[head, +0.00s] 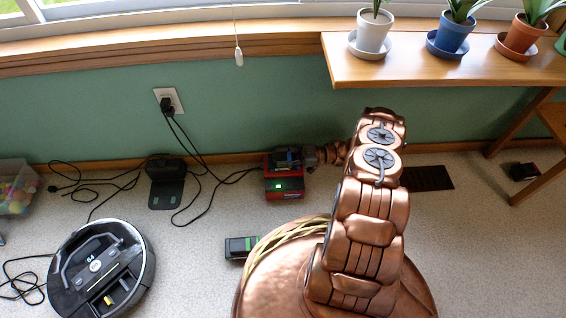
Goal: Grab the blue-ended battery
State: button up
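A red charger (284,186) with a lit green light stands on the carpet by the wall. A dark block with a small bluish patch (288,157), apparently the blue-ended battery, sits on top of it. My gripper (308,156) is low, at the right side of this block, and seems to touch or nearly touch it. My gripper is small and partly hidden by my arm, so I cannot tell whether its fingers are open or shut on the block. A dark battery with green marks (241,247) lies on the carpet beside my base.
A robot vacuum (102,268) is at the lower left, near a black dock (166,182) and loose cables. A shelf with potted plants (445,70) overhangs the right side. A dark object with red (523,171) lies near its leg. A floor vent (427,178) is at right.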

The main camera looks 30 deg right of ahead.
grip_shut()
jog(key=shift+r, duration=0.15)
